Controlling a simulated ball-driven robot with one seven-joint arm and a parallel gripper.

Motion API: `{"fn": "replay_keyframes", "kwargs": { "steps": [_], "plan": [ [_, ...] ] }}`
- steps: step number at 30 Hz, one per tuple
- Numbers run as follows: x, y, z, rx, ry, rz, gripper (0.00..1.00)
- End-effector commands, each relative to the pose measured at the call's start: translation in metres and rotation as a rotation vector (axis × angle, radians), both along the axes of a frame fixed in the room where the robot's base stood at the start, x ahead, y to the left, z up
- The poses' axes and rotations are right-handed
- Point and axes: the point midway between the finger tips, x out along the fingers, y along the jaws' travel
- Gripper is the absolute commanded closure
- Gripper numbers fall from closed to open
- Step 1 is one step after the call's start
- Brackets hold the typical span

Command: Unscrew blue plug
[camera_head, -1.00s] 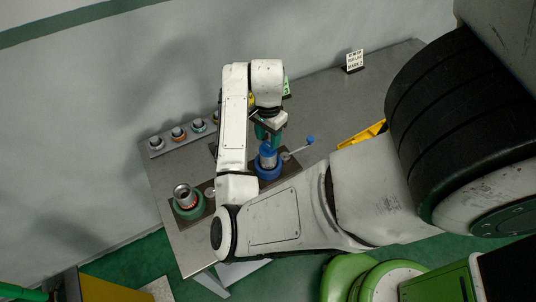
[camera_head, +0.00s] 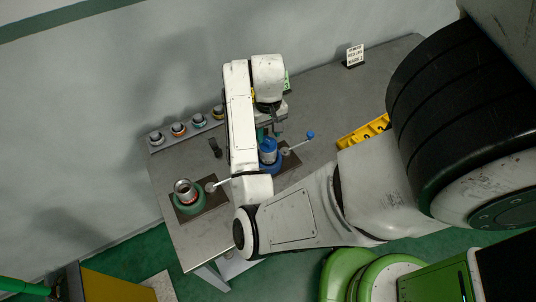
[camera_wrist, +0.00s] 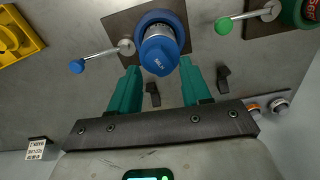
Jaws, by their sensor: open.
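The blue plug (camera_wrist: 160,56) sits on top of a pipe held upright in the blue vise (camera_wrist: 178,18). In the head view the blue plug (camera_head: 269,145) shows just right of my forearm. My gripper (camera_wrist: 158,84) has two green fingers, spread apart and empty. In the wrist view the fingertips lie just below the plug, one to each side, and do not appear to touch it. In the head view my gripper (camera_head: 270,130) is behind the plug, partly hidden by my arm. The blue-knobbed vise handle (camera_wrist: 102,54) sticks out to the left in the wrist view.
A green vise (camera_head: 190,204) with an open-topped pipe stands at the table's left. Several fittings sit in a rack (camera_head: 188,130) along the back left. A yellow tray (camera_head: 362,131) and a small sign (camera_head: 355,55) are to the right.

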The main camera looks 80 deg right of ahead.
Motion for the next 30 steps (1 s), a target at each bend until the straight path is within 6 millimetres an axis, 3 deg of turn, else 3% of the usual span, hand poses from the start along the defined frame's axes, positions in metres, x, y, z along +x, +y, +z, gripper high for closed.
{"fn": "replay_keyframes", "kwargs": {
  "steps": [8, 18, 30],
  "plan": [
    [0.000, 0.000, 0.000, 0.000, 0.000, 0.233, 0.52],
    [0.000, 0.000, -0.001, 0.000, 0.000, 0.239, 0.52],
    [0.000, 0.000, -0.022, 0.000, 0.000, 0.239, 0.52]
  ]
}}
